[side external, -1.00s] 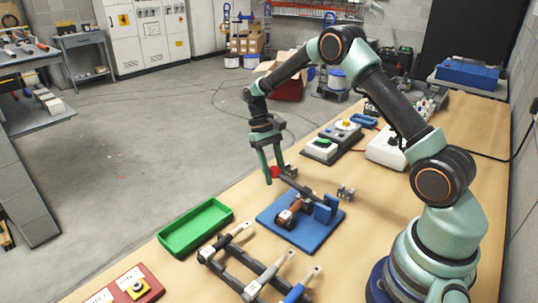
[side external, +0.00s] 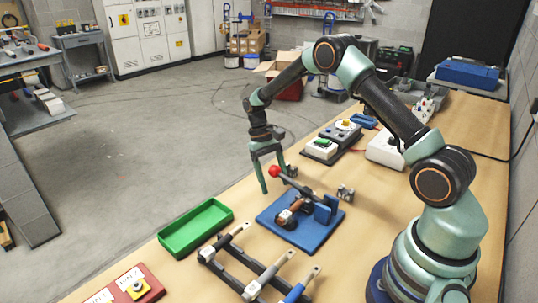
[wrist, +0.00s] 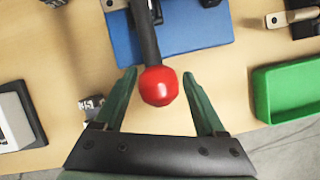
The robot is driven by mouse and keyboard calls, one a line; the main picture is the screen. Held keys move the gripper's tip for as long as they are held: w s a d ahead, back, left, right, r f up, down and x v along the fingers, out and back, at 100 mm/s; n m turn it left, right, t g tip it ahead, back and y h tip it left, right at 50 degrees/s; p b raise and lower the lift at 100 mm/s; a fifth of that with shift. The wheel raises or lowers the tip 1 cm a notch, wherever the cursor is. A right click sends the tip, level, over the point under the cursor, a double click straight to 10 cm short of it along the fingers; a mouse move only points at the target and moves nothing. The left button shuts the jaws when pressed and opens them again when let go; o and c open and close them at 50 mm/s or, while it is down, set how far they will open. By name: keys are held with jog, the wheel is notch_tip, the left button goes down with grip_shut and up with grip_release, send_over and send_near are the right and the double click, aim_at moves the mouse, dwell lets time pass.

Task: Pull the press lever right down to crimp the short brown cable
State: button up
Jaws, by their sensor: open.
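The press lever (side external: 298,187) is a dark bar ending in a red ball knob (side external: 274,171). It slants up from the blue block of the press and juts out past the blue base plate (side external: 317,236). A brown-orange cylindrical piece (side external: 285,217) lies on the plate under the lever; I cannot tell if it is the short brown cable. My gripper (side external: 273,181) is open at the knob. In the wrist view the red knob (wrist: 159,86) sits between the two spread green fingers (wrist: 158,76), with a visible gap on each side.
An empty green tray (side external: 195,228) lies left of the press. A dark rack (side external: 232,263) with several light-ended pieces stands in front. A small metal part (side external: 345,193) is right of the press. Boxes with green (side external: 322,142) and yellow buttons stand behind.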

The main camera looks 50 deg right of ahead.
jog(key=v, duration=1.2)
jog(key=shift+d, duration=0.1)
jog(key=c, duration=0.5)
jog(key=shift+r, duration=0.3)
jog(key=c, duration=0.5)
jog(key=r+t, duration=0.1)
jog(key=s+r+n+t, duration=0.1)
jog(key=r, duration=0.1)
jog(key=a+r+t, duration=0.1)
jog(key=r, duration=0.1)
jog(key=shift+s+r+h, duration=0.2)
jog(key=shift+s+h, duration=0.1)
grip_shut()
notch_tip(320, 180, up, 4)
jog(key=n+t, duration=0.2)
jog(key=t, duration=0.2)
send_over(273, 166)
jog(key=s+a, duration=0.1)
jog(key=s, duration=0.1)
jog(key=shift+n+t+h, duration=0.3)
jog(key=shift+n+h, duration=0.1)
jog(key=x, duration=0.4)
jog(key=s+x, duration=0.1)
jog(key=x, duration=0.3)
jog(key=s+x, duration=0.1)
jog(key=x, duration=0.4)
jog(key=shift+s+f, duration=0.1)
jog(key=shift+f, duration=0.15)
